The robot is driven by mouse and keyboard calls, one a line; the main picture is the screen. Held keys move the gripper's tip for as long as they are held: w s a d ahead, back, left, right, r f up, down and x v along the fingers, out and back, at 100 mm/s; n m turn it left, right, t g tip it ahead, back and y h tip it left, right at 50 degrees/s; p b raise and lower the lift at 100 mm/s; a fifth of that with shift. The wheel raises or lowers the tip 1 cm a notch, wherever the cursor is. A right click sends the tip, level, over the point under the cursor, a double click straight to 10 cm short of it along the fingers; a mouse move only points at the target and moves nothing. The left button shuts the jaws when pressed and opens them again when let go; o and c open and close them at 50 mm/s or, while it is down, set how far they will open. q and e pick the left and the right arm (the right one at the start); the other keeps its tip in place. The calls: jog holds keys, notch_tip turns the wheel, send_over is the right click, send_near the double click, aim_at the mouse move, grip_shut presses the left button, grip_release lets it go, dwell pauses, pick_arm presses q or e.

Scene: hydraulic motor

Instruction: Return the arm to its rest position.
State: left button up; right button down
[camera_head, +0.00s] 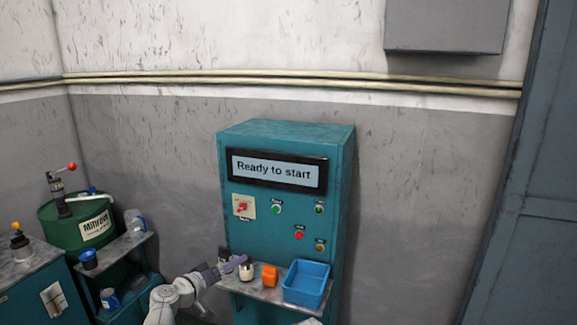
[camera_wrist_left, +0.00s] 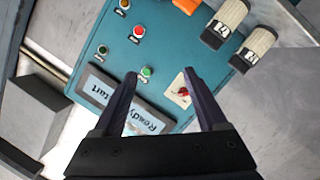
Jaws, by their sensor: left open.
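My left arm reaches in from the bottom of the head view toward the front of a teal cabinet (camera_head: 285,150). My left gripper (camera_head: 238,264) is near the left part of the cabinet's shelf, close to a pale cylinder (camera_head: 247,271). In the left wrist view the gripper (camera_wrist_left: 159,76) is open, its dark fingers spread, with nothing between them. The cabinet's panel shows beyond the fingers, with a red rotary switch (camera_wrist_left: 182,91) near one fingertip; contact cannot be told. My right gripper is not in view.
The cabinet screen (camera_head: 276,170) reads "Ready to start". The shelf (camera_head: 262,290) holds an orange block (camera_head: 269,275) and a blue bin (camera_head: 306,283). The wrist view shows two labelled cylinders (camera_wrist_left: 225,24). A green drum (camera_head: 75,222) and side shelves stand left.

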pick_arm(q)
jog(key=s+d+f+m+g+y, duration=0.1)
jog(key=s+d+f+m+g, duration=0.4)
jog(key=s+d+f+g, duration=0.6)
jog(key=s+f+g+y, duration=0.1)
jog(key=s+f+y, duration=0.2)
jog(key=s, duration=0.4)
jog(key=s+f+g+y, duration=0.1)
jog(key=s+f+y, duration=0.3)
jog(key=s+y, duration=0.2)
jog(key=s, duration=0.2)
jog(key=shift+s+a+g, duration=0.3)
jog(key=shift+a+g, duration=0.1)
